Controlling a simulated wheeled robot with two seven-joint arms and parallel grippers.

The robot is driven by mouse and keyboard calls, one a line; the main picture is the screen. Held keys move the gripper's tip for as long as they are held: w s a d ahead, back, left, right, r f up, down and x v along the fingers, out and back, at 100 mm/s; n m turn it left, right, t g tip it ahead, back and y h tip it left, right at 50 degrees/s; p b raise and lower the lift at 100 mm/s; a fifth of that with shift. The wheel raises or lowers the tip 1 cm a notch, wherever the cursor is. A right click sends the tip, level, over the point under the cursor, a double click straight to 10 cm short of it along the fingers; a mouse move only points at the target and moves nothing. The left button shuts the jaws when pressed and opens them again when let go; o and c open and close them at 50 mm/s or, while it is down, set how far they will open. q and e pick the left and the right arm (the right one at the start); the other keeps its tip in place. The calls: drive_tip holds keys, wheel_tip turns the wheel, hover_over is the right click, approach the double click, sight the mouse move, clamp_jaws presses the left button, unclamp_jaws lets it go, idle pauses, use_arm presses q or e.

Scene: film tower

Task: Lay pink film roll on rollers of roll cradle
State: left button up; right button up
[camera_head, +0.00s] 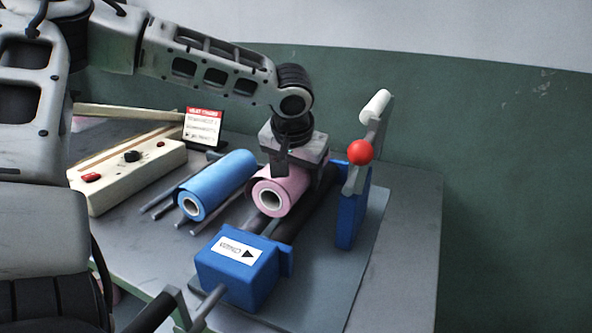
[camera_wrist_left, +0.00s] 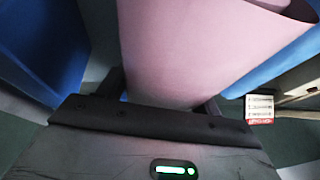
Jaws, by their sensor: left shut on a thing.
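The pink film roll (camera_head: 288,187) has a white core and lies lengthwise along the roll cradle, at its far part. My left gripper (camera_head: 283,172) comes from above and is shut on the roll. The roll also fills the upper middle of the left wrist view (camera_wrist_left: 195,50), between the fingers. The roll cradle has a blue front block (camera_head: 236,270), a blue end plate (camera_head: 352,215) and dark rollers (camera_head: 313,207). The roll is over or against the rollers; I cannot tell whether it touches them. My right gripper is not in view.
A blue film roll (camera_head: 218,184) lies on grey rods left of the pink one. A control box (camera_head: 130,172) with knobs and a small red-and-white sign (camera_head: 203,127) stand further left. A red ball knob (camera_head: 360,152) rises at the cradle's right. The table's right side (camera_head: 412,235) is clear.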

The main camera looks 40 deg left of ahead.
use_arm(q)
drive_tip(key=shift+f+b, duration=0.3)
drive_tip(key=shift+f, duration=0.05)
drive_tip(key=o, duration=1.5)
drive_tip(key=shift+f, duration=0.15)
drive_tip(key=p+v, duration=0.2)
drive_tip(key=v, duration=1.4)
